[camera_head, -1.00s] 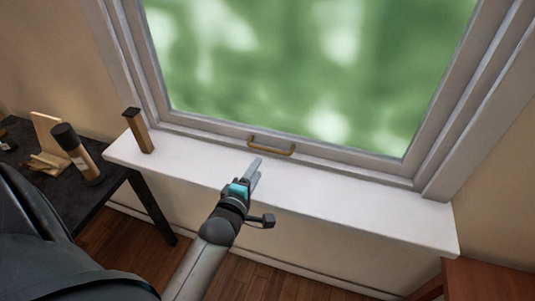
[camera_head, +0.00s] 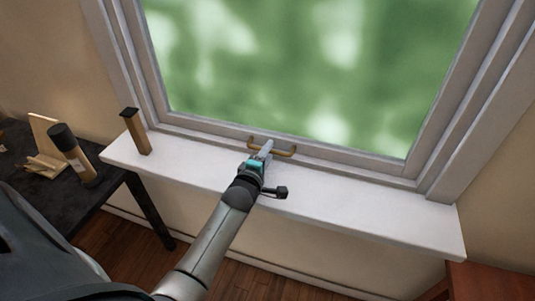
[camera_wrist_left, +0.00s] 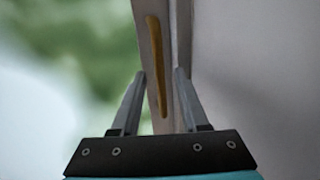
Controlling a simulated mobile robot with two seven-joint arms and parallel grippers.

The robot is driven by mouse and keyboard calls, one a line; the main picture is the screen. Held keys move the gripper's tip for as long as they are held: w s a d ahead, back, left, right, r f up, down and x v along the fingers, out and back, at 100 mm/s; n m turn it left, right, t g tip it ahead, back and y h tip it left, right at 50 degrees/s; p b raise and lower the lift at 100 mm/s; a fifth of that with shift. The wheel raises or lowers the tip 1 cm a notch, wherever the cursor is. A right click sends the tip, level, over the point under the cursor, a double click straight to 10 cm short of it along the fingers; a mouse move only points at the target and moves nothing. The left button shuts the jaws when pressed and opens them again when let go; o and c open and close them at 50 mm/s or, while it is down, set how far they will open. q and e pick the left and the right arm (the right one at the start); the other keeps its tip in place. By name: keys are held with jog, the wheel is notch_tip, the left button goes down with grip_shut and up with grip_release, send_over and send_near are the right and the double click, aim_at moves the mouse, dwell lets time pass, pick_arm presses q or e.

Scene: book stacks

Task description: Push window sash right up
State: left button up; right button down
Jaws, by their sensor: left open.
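The window sash (camera_head: 205,121) has a grey-white frame around a blurred green pane. Its bottom rail rests low, close to the white sill. A brass bar handle (camera_head: 287,151) is fixed on the bottom rail; it also shows in the left wrist view (camera_wrist_left: 156,62). My left gripper (camera_head: 268,146) is at the handle, in front of its middle. In the left wrist view my left gripper (camera_wrist_left: 160,74) is open, its two fingers apart, with the handle's end between them. Whether a finger touches the handle I cannot tell. My right gripper is not in view.
A wooden block with a dark top (camera_head: 136,132) stands on the left of the white sill (camera_head: 380,217). A dark table (camera_head: 90,203) at left holds a bottle (camera_head: 73,152) and a wooden stand (camera_head: 45,144). A reddish-brown surface (camera_head: 490,281) is at lower right.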

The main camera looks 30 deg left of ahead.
pick_arm(q)
grip_shut()
dwell(1.3)
